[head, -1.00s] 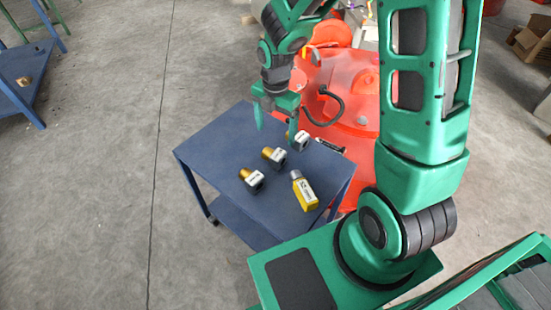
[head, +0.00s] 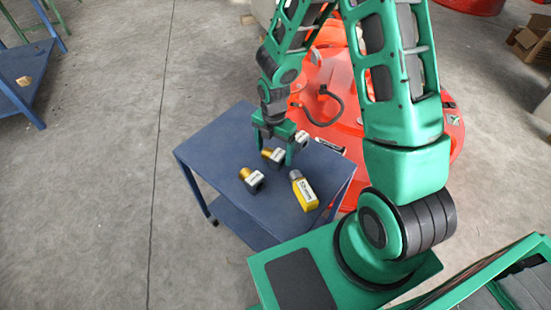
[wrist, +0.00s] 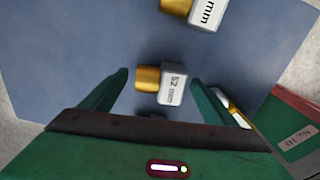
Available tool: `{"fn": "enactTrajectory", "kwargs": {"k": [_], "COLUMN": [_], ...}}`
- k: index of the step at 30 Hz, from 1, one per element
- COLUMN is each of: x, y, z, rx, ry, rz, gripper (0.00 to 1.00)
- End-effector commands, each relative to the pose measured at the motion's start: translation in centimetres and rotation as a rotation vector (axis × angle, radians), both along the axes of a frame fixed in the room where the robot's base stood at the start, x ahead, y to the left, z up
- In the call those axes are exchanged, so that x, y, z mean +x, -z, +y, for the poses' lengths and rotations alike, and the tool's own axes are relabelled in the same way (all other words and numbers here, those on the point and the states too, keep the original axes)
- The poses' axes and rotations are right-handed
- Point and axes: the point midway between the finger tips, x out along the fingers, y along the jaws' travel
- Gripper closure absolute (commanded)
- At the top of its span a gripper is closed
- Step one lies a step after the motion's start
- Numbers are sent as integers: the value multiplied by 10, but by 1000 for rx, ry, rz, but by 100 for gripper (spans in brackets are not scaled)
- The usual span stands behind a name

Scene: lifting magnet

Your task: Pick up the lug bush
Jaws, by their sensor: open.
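Three similar bushes, each a brass cylinder on a pale block with dark print, stand in a slanting row on the blue table. The middle bush (head: 272,157) is below my gripper (head: 273,150). In the wrist view a bush marked "52 mm" (wrist: 174,85) lies between the two open green fingers (wrist: 158,80), with its brass end to the left. I see gaps on both sides, so neither finger appears to touch it. Another bush (wrist: 206,12) is cut off at the top of that view. The back bush (head: 302,138) is partly behind my right finger; the front bush (head: 252,180) stands clear.
A dark slim object (head: 330,147) lies near the table's right edge. The blue table (head: 215,148) is bare at its left. A red machine (head: 345,100) stands behind.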

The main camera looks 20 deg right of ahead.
Motion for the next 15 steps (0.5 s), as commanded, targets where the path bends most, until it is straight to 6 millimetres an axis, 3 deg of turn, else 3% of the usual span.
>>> {"fn": "enactTrajectory", "kwargs": {"k": [11, 15], "x": [0, 0], "y": [9, 8], "z": [0, 0], "rx": [1, 1], "ry": [0, 0], "rz": [-1, -1], "gripper": [19, 50]}}
